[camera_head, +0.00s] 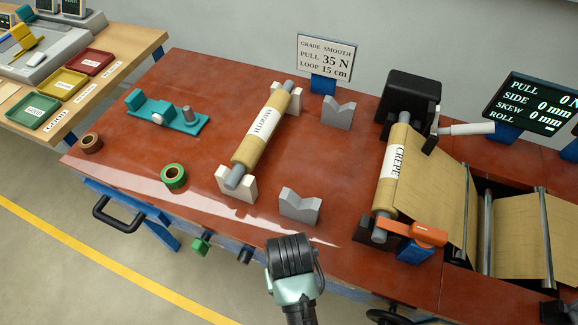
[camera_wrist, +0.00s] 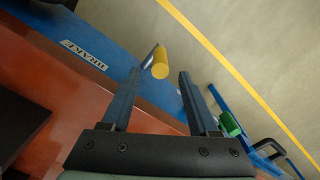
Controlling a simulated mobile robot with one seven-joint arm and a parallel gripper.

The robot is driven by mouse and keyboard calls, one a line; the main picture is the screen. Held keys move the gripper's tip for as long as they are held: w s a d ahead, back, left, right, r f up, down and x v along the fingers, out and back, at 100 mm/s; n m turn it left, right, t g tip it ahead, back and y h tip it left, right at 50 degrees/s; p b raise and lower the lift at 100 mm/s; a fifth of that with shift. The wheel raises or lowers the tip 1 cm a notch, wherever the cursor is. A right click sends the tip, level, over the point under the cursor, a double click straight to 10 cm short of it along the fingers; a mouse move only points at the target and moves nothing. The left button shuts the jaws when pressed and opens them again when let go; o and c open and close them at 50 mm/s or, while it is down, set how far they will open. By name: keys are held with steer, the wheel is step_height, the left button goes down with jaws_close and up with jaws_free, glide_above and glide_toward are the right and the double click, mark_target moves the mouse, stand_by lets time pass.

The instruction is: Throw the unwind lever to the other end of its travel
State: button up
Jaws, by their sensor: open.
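In the wrist view a yellow cylindrical grip (camera_wrist: 161,62) on a short grey rod stands out from the blue front rail, near a label reading BRAKE (camera_wrist: 84,54). No visible label says unwind, so I cannot be sure this is the unwind lever. My gripper (camera_wrist: 160,76) is open, with the yellow grip showing between its fingertips; no contact is visible. In the head view my black wrist (camera_head: 290,257) is over the bench's front edge, and the fingers and yellow grip are hidden. An orange lever (camera_head: 412,231) sits by the CREPE roll (camera_head: 391,178).
A light-grey crank handle (camera_head: 466,129) sticks out from the black housing (camera_head: 411,94). The SMOOTH roll (camera_head: 261,139) rests on cradles. Along the front are a green knob (camera_head: 200,246), also in the wrist view (camera_wrist: 230,124), and a black handwheel (camera_head: 388,317). Open floor lies in front.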

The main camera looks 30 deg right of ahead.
step_height(320, 180, down, 9)
steer(key=shift+f, duration=0.1)
stand_by(0.3)
jaws_close()
stand_by(1.3)
